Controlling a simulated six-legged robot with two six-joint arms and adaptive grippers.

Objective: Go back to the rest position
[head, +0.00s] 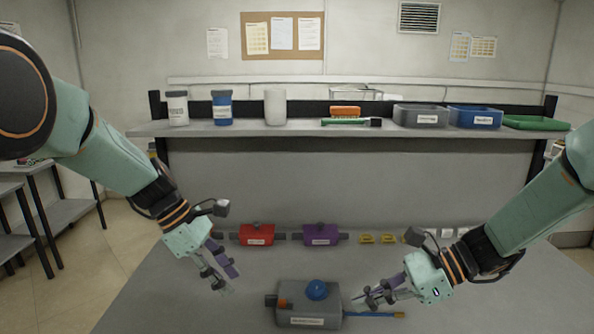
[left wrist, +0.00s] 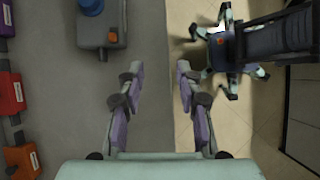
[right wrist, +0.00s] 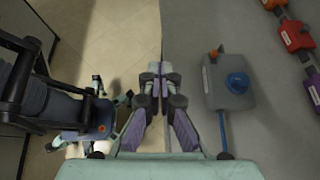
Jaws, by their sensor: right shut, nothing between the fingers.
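My left gripper (head: 226,282) hangs over the left part of the grey table, left of the grey box with a blue knob (head: 300,306). In the left wrist view its fingers (left wrist: 158,72) are apart with nothing between them. My right gripper (head: 362,300) is just right of the grey box. In the right wrist view its fingers (right wrist: 160,70) are together and hold nothing. The grey box also shows in the right wrist view (right wrist: 222,92), beside the gripper and apart from it. A blue rod with a yellow end (head: 385,315) runs from the box's right side, partly behind my right gripper.
The table's front left is clear.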

